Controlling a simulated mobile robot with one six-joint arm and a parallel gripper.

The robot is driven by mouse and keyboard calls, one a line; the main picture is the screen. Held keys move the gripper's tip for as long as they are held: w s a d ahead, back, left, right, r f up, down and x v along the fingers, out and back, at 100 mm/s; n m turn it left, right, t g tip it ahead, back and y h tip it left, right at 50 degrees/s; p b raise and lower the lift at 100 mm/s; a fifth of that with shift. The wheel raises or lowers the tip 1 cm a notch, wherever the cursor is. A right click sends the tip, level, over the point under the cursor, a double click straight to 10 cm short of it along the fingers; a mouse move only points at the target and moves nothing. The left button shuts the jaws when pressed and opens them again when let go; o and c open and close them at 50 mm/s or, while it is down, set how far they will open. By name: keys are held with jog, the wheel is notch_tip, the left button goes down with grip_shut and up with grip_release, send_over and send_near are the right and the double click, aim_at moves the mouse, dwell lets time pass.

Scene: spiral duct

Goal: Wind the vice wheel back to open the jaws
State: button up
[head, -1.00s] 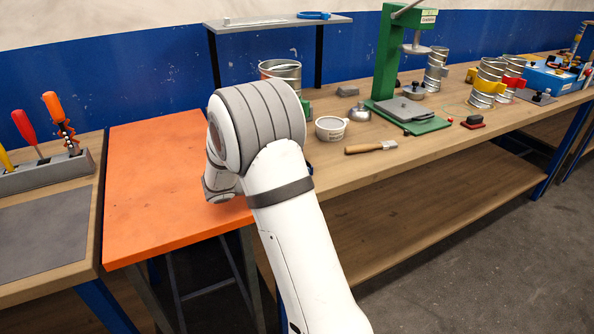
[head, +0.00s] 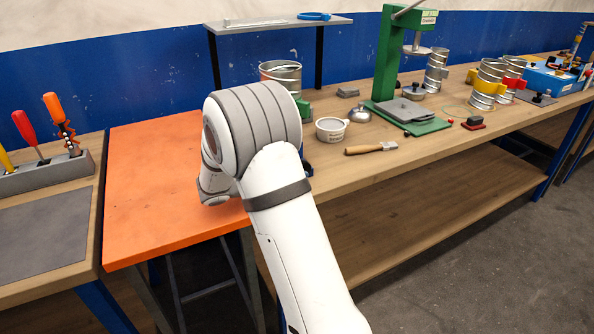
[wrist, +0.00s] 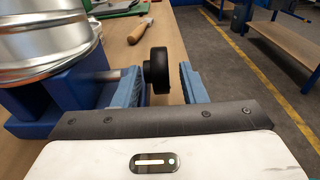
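The black vice wheel (wrist: 157,70) stands upright in the middle of the wrist view, on a short shaft at the right end of the blue vice (wrist: 62,98). A silver spiral duct (wrist: 45,35) rests at the vice, and its contact with the jaws is not clear. My gripper (wrist: 163,72) is open, with one blue finger on each side of the wheel. The left finger is close to the wheel, and a gap shows before the right finger. In the head view my arm hides the gripper, the wheel and most of the vice.
A wood-handled tool (head: 371,148) and a white cup (head: 331,129) lie on the bench behind the arm. A green press (head: 392,60) stands further back. The orange tabletop (head: 150,190) at left is clear. Open floor (wrist: 235,75) lies right of the bench.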

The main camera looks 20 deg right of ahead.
jog(key=a, duration=0.6)
jog(key=shift+s+a+r, duration=0.1)
jog(key=shift+a+r, duration=0.2)
jog(key=shift+a, duration=0.05)
